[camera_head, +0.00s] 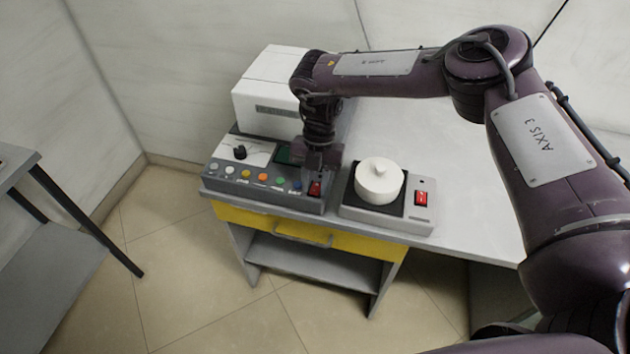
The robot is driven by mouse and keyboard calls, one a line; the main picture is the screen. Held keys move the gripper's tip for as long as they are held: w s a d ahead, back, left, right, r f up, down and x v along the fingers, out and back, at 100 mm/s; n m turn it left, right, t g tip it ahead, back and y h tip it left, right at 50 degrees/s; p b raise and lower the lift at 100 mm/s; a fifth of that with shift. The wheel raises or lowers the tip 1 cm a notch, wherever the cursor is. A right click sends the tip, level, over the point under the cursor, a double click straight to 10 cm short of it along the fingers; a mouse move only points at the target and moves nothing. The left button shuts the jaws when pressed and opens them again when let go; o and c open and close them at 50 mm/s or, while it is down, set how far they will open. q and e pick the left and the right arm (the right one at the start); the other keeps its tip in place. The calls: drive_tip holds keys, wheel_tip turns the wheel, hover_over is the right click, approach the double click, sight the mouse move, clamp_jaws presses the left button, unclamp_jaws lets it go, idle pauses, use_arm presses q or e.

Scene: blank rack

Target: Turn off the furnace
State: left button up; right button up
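The furnace (270,90) looks to be the white box at the back left of the table, with a grey control panel (225,180) in front. The panel has a black knob (239,152), a row of coloured buttons and a red switch (315,188) at its right end. My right gripper (319,180) points down right at this red switch. I cannot tell whether it touches the switch, nor whether its fingers are open or shut. It hides part of the panel's right side and its dark display (288,155). My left gripper is not in view.
Right of the panel stands a hot-plate-like device (420,213) with a white lidded pot (378,183) and its own red switch (422,198). The table (480,225) has a yellow drawer (345,242). A grey side table (45,260) stands at left. Open floor lies between.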

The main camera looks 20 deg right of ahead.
sight(317, 184)
drive_tip(key=b+v, duration=0.1)
drive_tip(key=v, duration=0.6)
drive_tip(key=shift+r, duration=0.35)
drive_tip(key=shift+w, duration=0.1)
